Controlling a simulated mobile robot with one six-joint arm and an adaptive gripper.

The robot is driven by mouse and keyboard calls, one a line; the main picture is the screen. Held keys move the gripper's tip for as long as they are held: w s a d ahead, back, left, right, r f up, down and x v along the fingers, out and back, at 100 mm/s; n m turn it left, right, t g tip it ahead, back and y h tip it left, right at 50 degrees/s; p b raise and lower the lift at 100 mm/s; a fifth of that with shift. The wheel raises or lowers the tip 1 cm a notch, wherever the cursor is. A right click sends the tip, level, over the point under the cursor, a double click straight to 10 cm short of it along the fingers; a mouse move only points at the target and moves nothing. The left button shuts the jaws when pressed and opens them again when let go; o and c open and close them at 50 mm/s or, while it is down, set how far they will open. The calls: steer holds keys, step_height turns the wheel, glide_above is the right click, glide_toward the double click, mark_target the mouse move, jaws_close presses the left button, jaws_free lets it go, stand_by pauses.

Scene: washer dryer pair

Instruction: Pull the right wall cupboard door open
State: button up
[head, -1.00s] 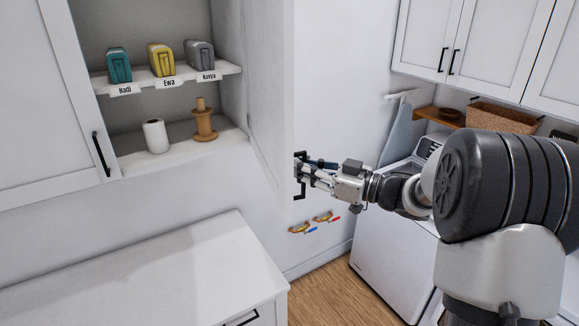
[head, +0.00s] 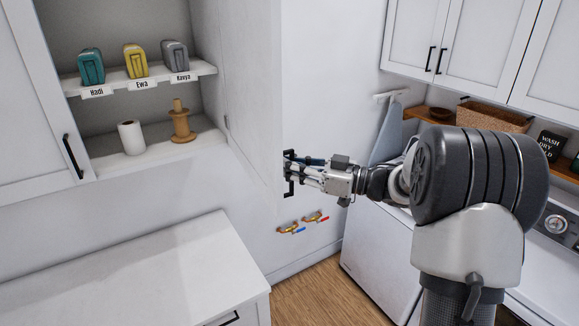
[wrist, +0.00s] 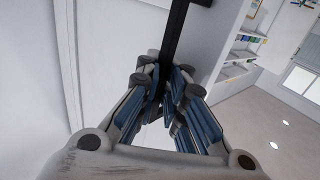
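The right wall cupboard door (head: 250,110) stands wide open, swung out from the cupboard with its inner face showing. Its black bar handle (head: 290,188) is at the door's free edge, on the far side. My gripper (head: 292,168) is at this handle, with its fingers closed around it. In the wrist view the black handle (wrist: 177,35) runs down between the blue-padded fingers (wrist: 165,95). The exact finger contact is partly hidden. The white door face (wrist: 105,45) fills the left of that view.
The open cupboard holds labelled canisters (head: 136,62), a paper roll (head: 131,138) and a wooden spool (head: 181,122). A white counter (head: 130,275) lies below. Taps (head: 303,222) sit on the wall under the door. White washer-dryer machines (head: 380,255) stand right, beside my arm.

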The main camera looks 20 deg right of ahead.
steer(key=o, duration=0.5)
steer(key=shift+c, duration=0.2)
steer(key=shift+s+d, duration=0.1)
steer(key=v, duration=1.2)
steer(key=shift+r, duration=0.1)
